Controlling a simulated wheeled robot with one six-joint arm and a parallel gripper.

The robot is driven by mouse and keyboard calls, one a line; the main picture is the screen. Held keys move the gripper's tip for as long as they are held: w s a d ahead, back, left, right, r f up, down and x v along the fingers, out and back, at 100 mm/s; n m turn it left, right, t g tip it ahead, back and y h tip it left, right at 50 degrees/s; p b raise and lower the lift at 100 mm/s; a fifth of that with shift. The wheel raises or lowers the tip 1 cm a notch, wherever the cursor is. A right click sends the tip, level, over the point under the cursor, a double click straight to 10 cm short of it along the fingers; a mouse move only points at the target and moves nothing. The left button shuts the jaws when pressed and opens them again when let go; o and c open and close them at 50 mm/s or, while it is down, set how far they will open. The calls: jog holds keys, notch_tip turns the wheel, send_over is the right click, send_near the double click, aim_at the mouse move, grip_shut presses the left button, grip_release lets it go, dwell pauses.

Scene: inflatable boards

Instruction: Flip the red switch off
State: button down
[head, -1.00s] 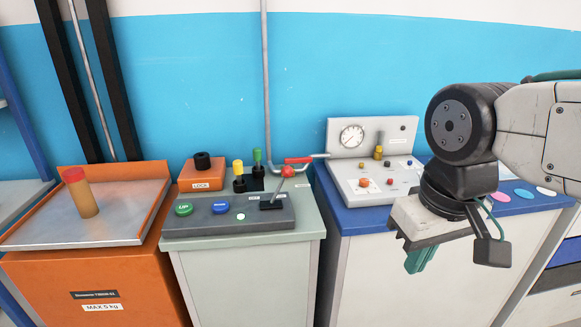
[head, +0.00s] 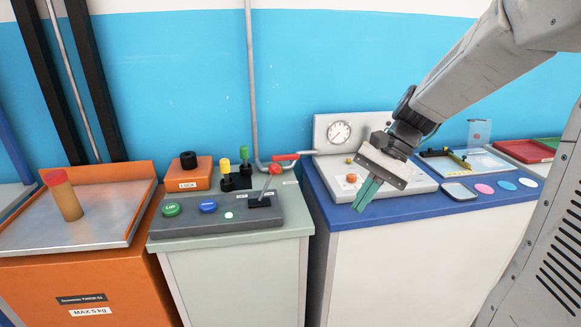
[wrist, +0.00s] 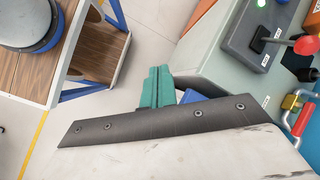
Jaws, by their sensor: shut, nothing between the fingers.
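The red switch (head: 275,168) is a thin lever with a red ball knob, set in a black base (head: 262,201) on the dark grey control panel (head: 183,227). In the head view the lever leans up and to the right. In the wrist view its red ball (wrist: 306,45) shows at the upper right, with the panel (wrist: 240,40) beside it. My gripper (head: 359,207), with teal fingers, is right of the switch and apart from it, in front of the blue-topped cabinet. Its shut fingers (wrist: 159,70) in the wrist view have nothing between them.
A red-handled pipe valve (head: 285,157) is just behind the switch. Green and blue buttons (head: 208,206) lie left on the panel; yellow and green levers (head: 245,154) stand behind. A gauge box (head: 352,132) sits on the blue cabinet (head: 400,213). An orange scale (head: 82,165) is far left.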

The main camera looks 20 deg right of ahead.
jog(key=w+d+r+m+t+y, duration=0.1)
jog(key=w+m+t+y, duration=0.1)
jog(key=w+m, duration=0.3)
jog(key=w+d+r+m+t+y, duration=0.2)
jog(key=w+m, duration=0.4)
jog(key=w, duration=0.3)
jog(key=shift+w+d+y, duration=0.2)
jog(key=shift+w+y, duration=0.15)
jog(key=shift+y, duration=0.15)
jog(key=shift+a, duration=0.1)
jog(key=a+r+x, duration=0.1)
jog(key=r+x, duration=0.1)
jog(key=x, duration=1)
jog(key=shift+w+a+r, duration=0.15)
jog(key=shift+w+a, duration=0.2)
jog(key=shift+w, duration=0.1)
jog(key=shift+a, duration=0.1)
